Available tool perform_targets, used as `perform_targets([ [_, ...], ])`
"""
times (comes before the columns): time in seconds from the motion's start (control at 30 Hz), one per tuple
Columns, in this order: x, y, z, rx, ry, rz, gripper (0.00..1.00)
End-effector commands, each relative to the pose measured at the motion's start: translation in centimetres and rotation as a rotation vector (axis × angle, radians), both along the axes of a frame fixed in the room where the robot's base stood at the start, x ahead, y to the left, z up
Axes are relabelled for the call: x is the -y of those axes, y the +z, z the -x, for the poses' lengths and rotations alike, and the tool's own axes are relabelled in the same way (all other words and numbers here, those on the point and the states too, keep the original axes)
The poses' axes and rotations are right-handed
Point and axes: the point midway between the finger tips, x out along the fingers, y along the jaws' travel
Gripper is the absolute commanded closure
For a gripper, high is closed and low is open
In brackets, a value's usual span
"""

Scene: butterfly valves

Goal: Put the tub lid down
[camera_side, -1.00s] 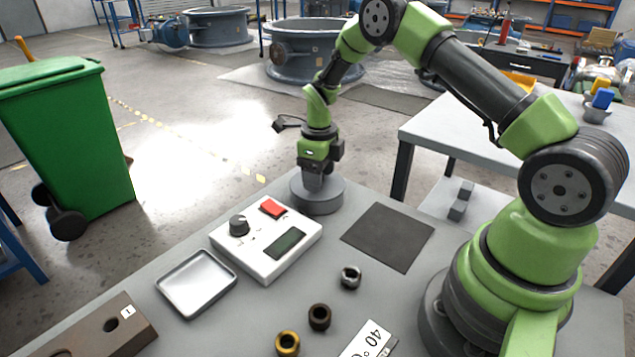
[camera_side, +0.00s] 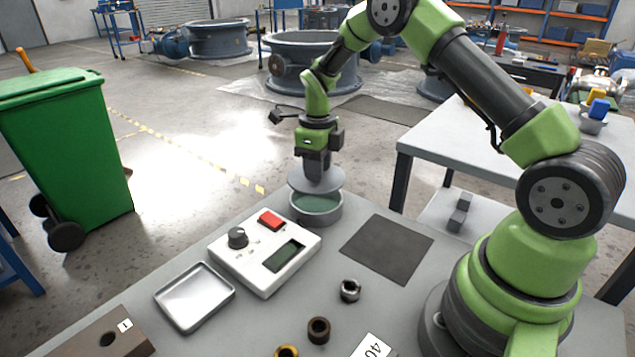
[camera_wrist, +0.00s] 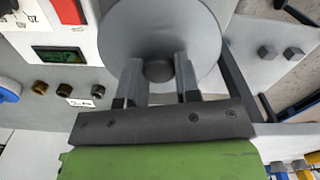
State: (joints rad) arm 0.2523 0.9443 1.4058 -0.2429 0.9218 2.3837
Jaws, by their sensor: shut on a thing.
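The tub lid (camera_side: 300,184) is a round grey disc, held a little above the tub, roughly level. My gripper (camera_side: 316,176) is shut on its knob. In the wrist view the lid (camera_wrist: 160,25) fills the top middle, with the dark round knob (camera_wrist: 158,70) between the fingers of my gripper (camera_wrist: 160,78). The tub (camera_side: 316,216) is a round grey container, open at the top with a green inside partly showing below the lid. It stands at the back edge of the table; the lid hides it in the wrist view.
A white control box (camera_side: 264,262) with a red button and dark knob stands in front of the tub. A dark square mat (camera_side: 387,249) lies bare to the right. A silver tray (camera_side: 195,296) and several metal nuts (camera_side: 350,290) lie nearer the front.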

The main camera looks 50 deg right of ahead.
Motion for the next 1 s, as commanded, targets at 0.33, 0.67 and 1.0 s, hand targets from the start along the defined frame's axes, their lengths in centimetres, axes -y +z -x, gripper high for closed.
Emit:
perform_targets([
  [0.33,0.3,4.9,0.8,-0.003,0.001,0.001,0.94],
  [0.67,1.2,3.0,8.4,-0.008,0.008,0.0,0.94],
  [1.0,0.3,2.0,16.1,0.0,0.001,0.0,0.94],
])
